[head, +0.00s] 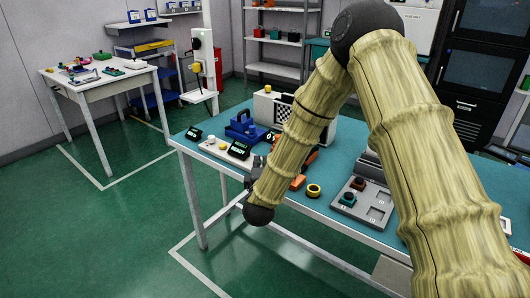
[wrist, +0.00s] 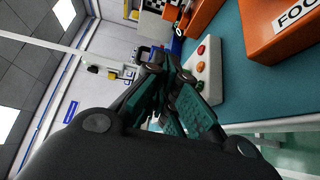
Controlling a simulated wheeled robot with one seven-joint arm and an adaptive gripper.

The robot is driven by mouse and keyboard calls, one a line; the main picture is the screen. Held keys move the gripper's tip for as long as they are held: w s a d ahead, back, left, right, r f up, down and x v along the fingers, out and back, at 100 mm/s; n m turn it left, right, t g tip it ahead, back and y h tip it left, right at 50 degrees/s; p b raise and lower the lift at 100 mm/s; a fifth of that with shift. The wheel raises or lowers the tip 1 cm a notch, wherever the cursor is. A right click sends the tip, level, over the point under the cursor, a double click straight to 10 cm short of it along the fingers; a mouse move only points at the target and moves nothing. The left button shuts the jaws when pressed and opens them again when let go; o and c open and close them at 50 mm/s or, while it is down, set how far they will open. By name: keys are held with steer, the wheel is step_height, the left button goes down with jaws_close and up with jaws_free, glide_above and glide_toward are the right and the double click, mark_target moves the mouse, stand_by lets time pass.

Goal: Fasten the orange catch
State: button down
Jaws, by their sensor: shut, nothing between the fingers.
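An orange part (head: 311,156) shows just behind my forearm on the teal table, and a smaller orange block (head: 298,183) lies in front of it. In the wrist view there is an orange block with a partly cut-off "FOC" label (wrist: 287,28) and another orange piece (wrist: 203,12) at the top. I cannot tell which of these carries the catch, or whether it is fastened. My gripper (head: 254,170) is at the table's front edge, partly hidden by my wrist. In the wrist view my gripper (wrist: 172,68) is shut and empty, beside a white button box (wrist: 203,68).
A small display reading "READY" (head: 239,149), a blue fixture (head: 243,127) and a checkered panel (head: 284,108) stand on the table (head: 330,212). A yellow-black ring (head: 314,190) and a grey tray (head: 363,207) lie to the right. The green floor in front is clear.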

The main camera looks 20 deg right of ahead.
steer(key=x, duration=0.9)
steer(key=shift+w+p, duration=0.1)
steer(key=shift+p, duration=0.3)
steer(key=shift+w+d, duration=0.5)
steer(key=shift+d, duration=0.35)
steer(key=shift+w+d, duration=0.25)
steer(key=shift+d, duration=0.25)
steer(key=shift+w+d, duration=0.3)
steer(key=shift+d, duration=0.15)
steer(key=shift+a, duration=0.1)
